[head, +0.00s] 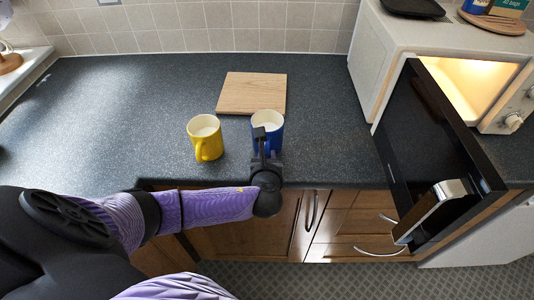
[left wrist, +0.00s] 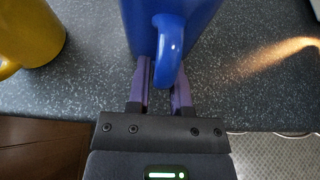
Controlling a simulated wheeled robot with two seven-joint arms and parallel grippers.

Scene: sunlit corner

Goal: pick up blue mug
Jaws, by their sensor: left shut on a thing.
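The blue mug (head: 272,125) stands upright near the front edge of the dark countertop in the head view, with a pale inside. It fills the top middle of the left wrist view (left wrist: 150,25), its handle pointing toward my gripper. My left gripper (head: 262,140) reaches it from the front. In the left wrist view its purple fingers (left wrist: 160,88) stand on both sides of the handle and are shut on it. Whether the mug's base touches the counter is hidden. My right gripper is not in view.
A yellow mug (head: 204,140) stands just left of the blue mug. A wooden board (head: 252,94) lies behind both. A microwave (head: 410,42) with its dark door (head: 425,150) open stands at the right. The counter's left side is clear.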

